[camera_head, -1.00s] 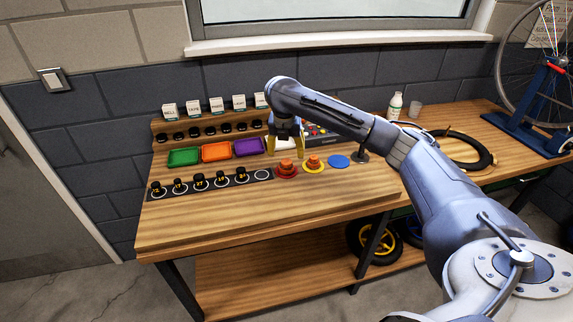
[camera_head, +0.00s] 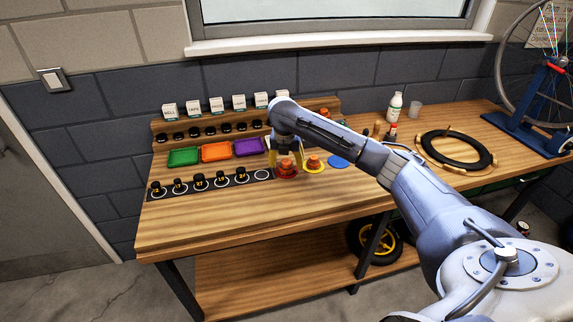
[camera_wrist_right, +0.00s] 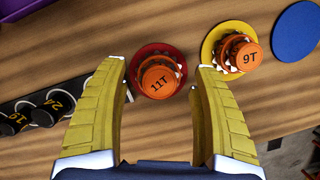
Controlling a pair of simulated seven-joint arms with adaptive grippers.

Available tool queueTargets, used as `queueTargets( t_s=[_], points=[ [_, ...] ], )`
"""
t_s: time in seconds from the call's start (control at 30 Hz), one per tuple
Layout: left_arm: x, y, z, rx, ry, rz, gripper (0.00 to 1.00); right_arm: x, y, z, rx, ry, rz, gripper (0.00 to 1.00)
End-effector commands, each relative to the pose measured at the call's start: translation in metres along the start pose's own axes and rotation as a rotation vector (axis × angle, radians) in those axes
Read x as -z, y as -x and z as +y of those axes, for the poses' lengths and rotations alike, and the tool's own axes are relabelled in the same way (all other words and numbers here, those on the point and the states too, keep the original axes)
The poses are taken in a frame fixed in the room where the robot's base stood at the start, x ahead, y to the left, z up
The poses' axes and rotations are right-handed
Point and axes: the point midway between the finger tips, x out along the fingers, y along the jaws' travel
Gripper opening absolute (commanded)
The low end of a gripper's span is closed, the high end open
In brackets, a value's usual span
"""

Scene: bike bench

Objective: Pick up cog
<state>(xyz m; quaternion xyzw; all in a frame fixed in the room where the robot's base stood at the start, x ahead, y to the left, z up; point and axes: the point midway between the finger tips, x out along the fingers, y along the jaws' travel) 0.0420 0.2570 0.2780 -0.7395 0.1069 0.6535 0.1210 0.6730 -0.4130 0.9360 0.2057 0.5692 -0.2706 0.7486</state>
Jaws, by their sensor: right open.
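An orange cog marked 11T (camera_wrist_right: 160,82) sits on a red round base (camera_wrist_right: 143,58); in the head view this cog (camera_head: 286,165) is below my right gripper. A second orange cog marked 9T (camera_wrist_right: 243,54) sits on a yellow base (camera_wrist_right: 211,38) to its right. My right gripper (camera_head: 286,160) is open above the bench at the red base. In the right wrist view, its yellow fingers (camera_wrist_right: 157,75) stand on either side of the 11T cog, with nothing held. Whether they touch it, I cannot tell. My left gripper is not in view.
A dark strip (camera_head: 210,185) with several numbered black pieces lies left of the cogs. Behind it are green (camera_head: 184,157), orange (camera_head: 215,152) and purple (camera_head: 249,147) trays. A blue disc (camera_head: 338,161) lies right. A black tyre ring (camera_head: 457,149) and white bottle (camera_head: 395,106) are farther right.

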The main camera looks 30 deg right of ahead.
Motion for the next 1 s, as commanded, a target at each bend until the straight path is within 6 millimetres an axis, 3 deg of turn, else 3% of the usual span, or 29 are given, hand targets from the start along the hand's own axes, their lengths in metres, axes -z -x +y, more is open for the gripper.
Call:
queueTargets(
  t_s=[0.17, 0.67, 1.0],
  points=[
    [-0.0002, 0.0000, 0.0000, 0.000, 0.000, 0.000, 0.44, 0.0000, 0.0003, 0.0001, 0.000, 0.000, 0.000, 0.65],
    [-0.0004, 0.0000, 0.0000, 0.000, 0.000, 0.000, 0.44, 0.0001, 0.0005, 0.0001, 0.000, 0.001, 0.000, 0.07],
    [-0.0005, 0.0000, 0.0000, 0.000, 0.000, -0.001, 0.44, 0.0002, 0.0001, -0.0001, 0.001, 0.001, 0.000, 0.05]
  ],
)
